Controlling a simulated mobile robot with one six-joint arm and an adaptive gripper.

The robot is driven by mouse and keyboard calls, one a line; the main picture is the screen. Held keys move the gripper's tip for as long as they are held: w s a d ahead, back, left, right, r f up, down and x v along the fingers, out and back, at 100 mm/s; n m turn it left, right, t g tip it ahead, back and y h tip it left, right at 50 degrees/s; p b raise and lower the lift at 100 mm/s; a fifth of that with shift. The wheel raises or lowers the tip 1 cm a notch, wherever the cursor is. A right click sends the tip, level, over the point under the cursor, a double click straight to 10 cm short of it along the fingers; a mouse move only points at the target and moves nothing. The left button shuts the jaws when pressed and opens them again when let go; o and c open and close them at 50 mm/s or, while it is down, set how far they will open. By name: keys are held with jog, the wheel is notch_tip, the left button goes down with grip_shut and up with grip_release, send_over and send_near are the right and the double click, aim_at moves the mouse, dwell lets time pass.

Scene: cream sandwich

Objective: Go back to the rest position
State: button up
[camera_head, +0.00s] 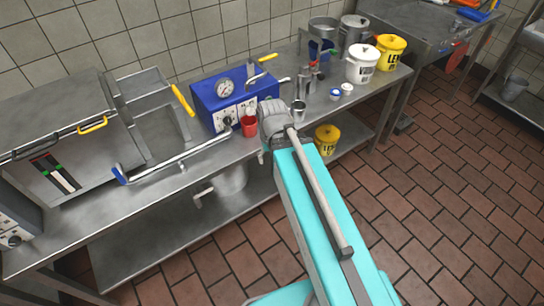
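Grey links of my arm (318,190) and a rounded grey joint (274,122) show at the middle, over a teal part of my body (300,205). The joint lies in front of the counter's front edge. I cannot make out my gripper or its fingertips, so I cannot see whether it holds anything.
A steel counter (200,163) runs along the tiled wall. It bears a blue machine with a gauge (233,98), a red cup (250,126), a white bucket (362,65) and a yellow bucket (390,52). Another yellow bucket (327,139) stands below. Brick-tiled floor (450,180) at right is clear.

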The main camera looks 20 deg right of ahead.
jog(key=shift+r+p, duration=1.05)
jog(key=shift+r, duration=0.05)
dwell(0.6)
